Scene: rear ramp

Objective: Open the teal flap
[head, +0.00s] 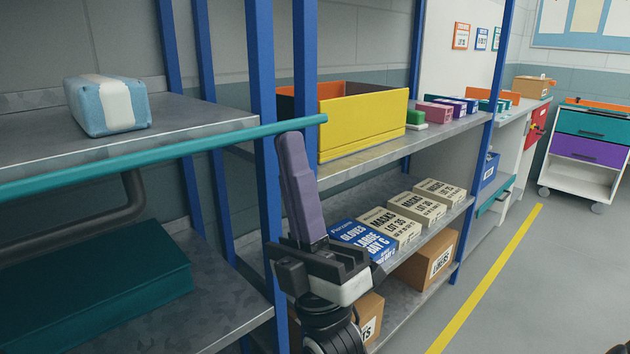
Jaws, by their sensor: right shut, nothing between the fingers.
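The teal flap (150,155) shows nearly edge-on as a long thin teal strip. It runs from the left edge, across the front of the blue posts, to an end near the yellow bin. A bent grey tube handle (100,220) shows below it. The space under the strip is open to view. My right gripper (291,137) points up with its purple fingers shut and empty. Its fingertips are just below the strip near its right end; I cannot tell whether they touch it. My left gripper is not in view.
A blue-and-white package (106,105) lies on the upper left shelf, a dark teal box (100,290) below. A yellow bin (362,122) and several labelled boxes fill the right shelves. Blue posts (263,80) stand behind my gripper.

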